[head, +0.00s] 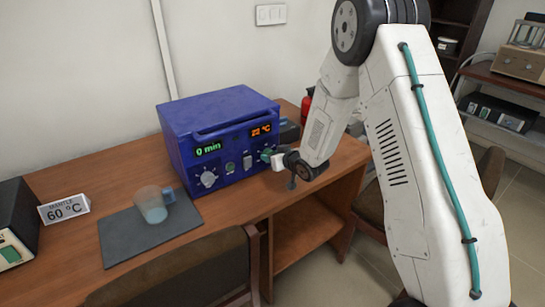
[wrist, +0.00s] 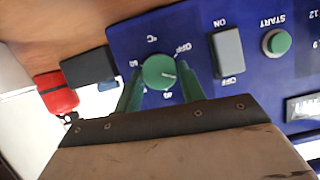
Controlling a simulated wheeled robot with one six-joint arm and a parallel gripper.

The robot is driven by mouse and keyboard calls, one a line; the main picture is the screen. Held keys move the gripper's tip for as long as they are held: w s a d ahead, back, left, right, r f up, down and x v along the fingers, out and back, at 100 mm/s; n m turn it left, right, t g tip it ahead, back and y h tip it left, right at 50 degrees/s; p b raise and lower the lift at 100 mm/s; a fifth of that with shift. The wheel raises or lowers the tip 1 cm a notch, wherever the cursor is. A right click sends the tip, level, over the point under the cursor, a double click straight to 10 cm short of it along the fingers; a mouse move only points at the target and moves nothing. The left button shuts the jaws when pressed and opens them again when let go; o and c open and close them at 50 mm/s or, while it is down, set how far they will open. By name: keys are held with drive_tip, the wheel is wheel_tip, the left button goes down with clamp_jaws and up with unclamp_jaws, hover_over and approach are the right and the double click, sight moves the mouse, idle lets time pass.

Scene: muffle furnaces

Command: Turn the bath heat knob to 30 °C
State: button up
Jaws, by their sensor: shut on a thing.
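The blue bath unit (head: 220,137) stands on the wooden desk. Its front has a green display (head: 208,149) reading "0 min" and an orange °C display (head: 261,130) whose number is too small to read surely. The round green heat knob (wrist: 159,71) shows in the wrist view, with a °C mark and OFF on the dial around it; its pale pointer line points to the right there. My gripper (wrist: 160,80) has one green finger on each side of the knob and is shut on it.
A second knob (head: 208,179), an ON/OFF switch (wrist: 228,52) and a green START button (wrist: 276,43) share the panel. A beaker (head: 151,206) stands on a dark mat (head: 118,238). A "60 °C" sign (head: 64,209) is at left. A chair (head: 205,272) stands in front.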

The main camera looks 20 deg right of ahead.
drive_tip(key=o, duration=1)
drive_tip(key=v, duration=0.7)
drive_tip(key=shift+s+r, duration=0.15)
drive_tip(key=shift+s, duration=0.25)
